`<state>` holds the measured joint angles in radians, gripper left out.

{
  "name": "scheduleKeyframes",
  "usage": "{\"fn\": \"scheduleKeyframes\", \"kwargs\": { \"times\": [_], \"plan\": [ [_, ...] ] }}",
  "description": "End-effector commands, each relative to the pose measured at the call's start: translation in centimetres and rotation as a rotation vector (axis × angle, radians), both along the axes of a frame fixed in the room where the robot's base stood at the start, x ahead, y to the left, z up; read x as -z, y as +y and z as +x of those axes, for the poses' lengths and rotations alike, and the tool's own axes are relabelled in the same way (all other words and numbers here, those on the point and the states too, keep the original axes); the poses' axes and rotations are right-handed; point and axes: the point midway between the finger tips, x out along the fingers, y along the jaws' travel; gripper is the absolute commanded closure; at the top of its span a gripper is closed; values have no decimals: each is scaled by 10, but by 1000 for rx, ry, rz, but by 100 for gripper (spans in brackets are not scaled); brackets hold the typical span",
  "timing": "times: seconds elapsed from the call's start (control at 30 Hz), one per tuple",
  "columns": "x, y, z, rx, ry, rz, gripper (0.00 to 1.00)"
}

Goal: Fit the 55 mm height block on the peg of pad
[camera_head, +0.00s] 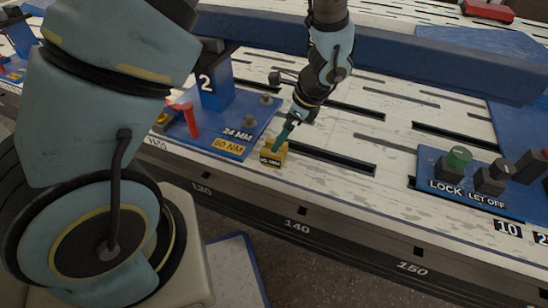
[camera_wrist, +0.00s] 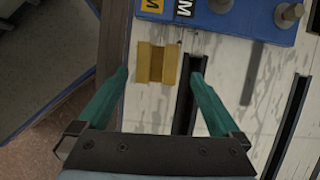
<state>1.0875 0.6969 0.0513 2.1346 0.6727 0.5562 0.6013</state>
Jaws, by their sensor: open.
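A small yellow block (camera_head: 272,156) with a dark label too small to read surely stands on the white slotted bench near its front edge. It also shows in the wrist view (camera_wrist: 156,64), with a groove across its top. My gripper (camera_head: 283,141) is open above or at the block; the wrist view shows its teal fingertips (camera_wrist: 160,68) apart, one to each side of the block, without clear contact. A blue pad (camera_head: 190,139) marked 24 MM and 60 NM lies just left of the block, with grey pegs (camera_head: 249,121) on it. No number 55 is readable.
A red lever (camera_head: 189,118) and a blue post marked 2 (camera_head: 216,88) stand on the pad. A dark slot (camera_head: 330,155) runs right of the block. A blue beam (camera_head: 430,62) crosses behind.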

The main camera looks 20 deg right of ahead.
Motion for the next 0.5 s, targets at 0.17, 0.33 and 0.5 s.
{"fn": "scheduleKeyframes", "kwargs": {
  "times": [0.17,0.33,0.5],
  "plan": [
    [15,5,3,-3,0,0,0],
    [26,9,5,-4,0,1,0],
    [51,17,8,-3,1,2,0]
  ]
}}
